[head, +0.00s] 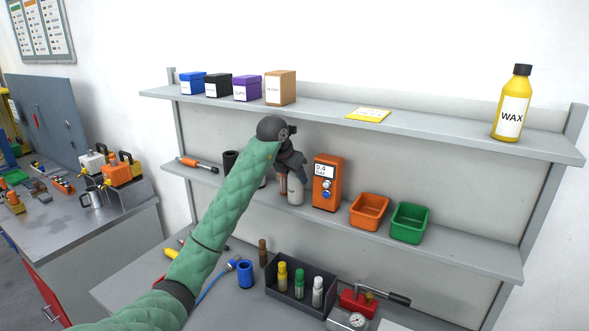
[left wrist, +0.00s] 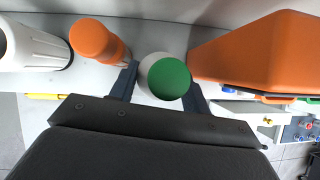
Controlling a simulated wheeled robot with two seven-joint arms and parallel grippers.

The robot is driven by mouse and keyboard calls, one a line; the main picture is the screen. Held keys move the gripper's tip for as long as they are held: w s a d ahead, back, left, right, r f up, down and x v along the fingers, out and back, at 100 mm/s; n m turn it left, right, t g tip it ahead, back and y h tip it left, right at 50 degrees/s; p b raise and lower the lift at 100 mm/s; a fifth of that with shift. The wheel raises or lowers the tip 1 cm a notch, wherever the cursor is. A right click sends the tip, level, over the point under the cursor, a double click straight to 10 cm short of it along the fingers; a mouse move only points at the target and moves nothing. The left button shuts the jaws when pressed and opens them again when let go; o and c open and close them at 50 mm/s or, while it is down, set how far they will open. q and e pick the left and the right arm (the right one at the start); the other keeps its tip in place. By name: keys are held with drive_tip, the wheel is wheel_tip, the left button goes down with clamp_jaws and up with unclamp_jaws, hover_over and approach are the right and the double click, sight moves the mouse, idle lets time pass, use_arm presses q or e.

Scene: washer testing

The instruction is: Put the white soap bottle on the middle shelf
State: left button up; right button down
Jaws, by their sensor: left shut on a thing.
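My left gripper (head: 291,172) is at the middle shelf (head: 455,243), shut around a white bottle (head: 295,192) with a green cap (left wrist: 168,78). The bottle looks upright, its lower part showing below the fingers over the shelf. I cannot tell whether its base touches the board. In the left wrist view the two dark fingers stand on either side of the bottle. My gripper hides most of its upper part in the head view. My right gripper is not in view.
An orange device (head: 328,183) stands just right of the bottle, then an orange bin (head: 369,211) and a green bin (head: 409,222). An orange-topped item (left wrist: 95,40) and a white container (left wrist: 35,46) are close on the other side. The upper shelf (head: 430,128) overhangs.

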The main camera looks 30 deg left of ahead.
use_arm(q)
drive_tip(key=shift+s+a, duration=0.1)
drive_tip(key=shift+s, duration=0.05)
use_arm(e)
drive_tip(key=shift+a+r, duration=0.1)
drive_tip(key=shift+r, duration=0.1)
use_arm(q)
drive_tip(key=shift+f, duration=0.15)
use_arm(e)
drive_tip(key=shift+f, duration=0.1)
use_arm(q)
drive_tip(key=o, duration=0.9)
